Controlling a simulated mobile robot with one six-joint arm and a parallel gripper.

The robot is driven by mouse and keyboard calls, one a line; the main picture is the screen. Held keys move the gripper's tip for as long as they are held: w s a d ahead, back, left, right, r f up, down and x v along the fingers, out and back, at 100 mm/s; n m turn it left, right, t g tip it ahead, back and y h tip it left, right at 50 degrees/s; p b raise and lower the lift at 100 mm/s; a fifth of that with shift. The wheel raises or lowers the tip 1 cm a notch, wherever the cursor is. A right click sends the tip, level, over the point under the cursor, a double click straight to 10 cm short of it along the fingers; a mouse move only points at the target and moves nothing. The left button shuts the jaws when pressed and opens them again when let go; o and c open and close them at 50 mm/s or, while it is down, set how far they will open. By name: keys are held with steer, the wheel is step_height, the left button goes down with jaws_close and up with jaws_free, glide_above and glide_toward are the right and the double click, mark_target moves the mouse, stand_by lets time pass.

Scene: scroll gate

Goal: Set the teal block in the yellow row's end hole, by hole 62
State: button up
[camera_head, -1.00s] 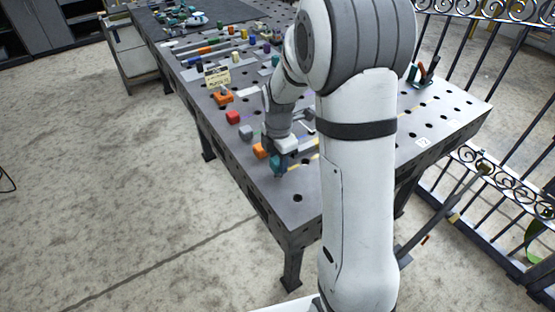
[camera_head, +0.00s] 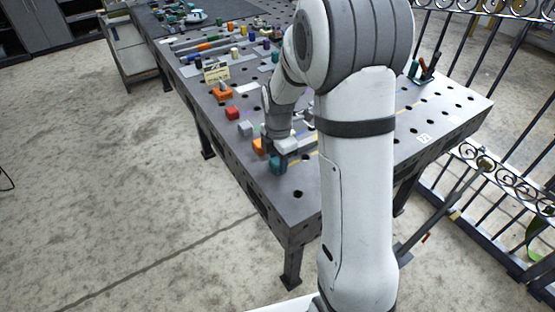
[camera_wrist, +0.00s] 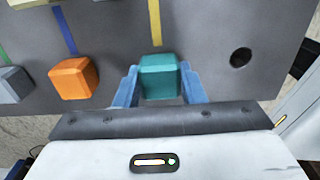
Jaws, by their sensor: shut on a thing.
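The teal block (camera_wrist: 159,78) is between the two blue fingers of my gripper (camera_wrist: 158,90) in the wrist view. The block sits at the end of a yellow line (camera_wrist: 154,20) on the dark table. No hole shows under the block; the spot beneath it is hidden. In the head view the teal block (camera_head: 278,165) is near the front edge of the table, with my gripper (camera_head: 280,160) around it. An open hole (camera_wrist: 240,57) lies to the right of the block in the wrist view. I cannot read any hole number 62.
An orange block (camera_wrist: 73,79) stands left of the teal one at the end of a blue line, with a grey block (camera_wrist: 12,84) farther left. A metal fence stands at the right.

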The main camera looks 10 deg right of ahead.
steer(key=shift+f+b, duration=0.3)
steer(key=shift+f, duration=0.15)
steer(key=o, duration=1.2)
steer(key=shift+o, duration=0.2)
step_height(320, 180, up, 8)
steer(key=shift+f, duration=0.1)
steer(key=shift+s, duration=0.15)
steer(key=s+r+m+t, duration=0.1)
steer(key=s+r+m, duration=0.2)
steer(key=s+m, duration=0.7)
steer(key=s+r+m+t, duration=0.1)
steer(key=s+r+m, duration=0.2)
steer(key=s+m, duration=0.8)
steer(key=shift+a+r+m+t, duration=0.15)
steer(key=shift+m+t, duration=0.15)
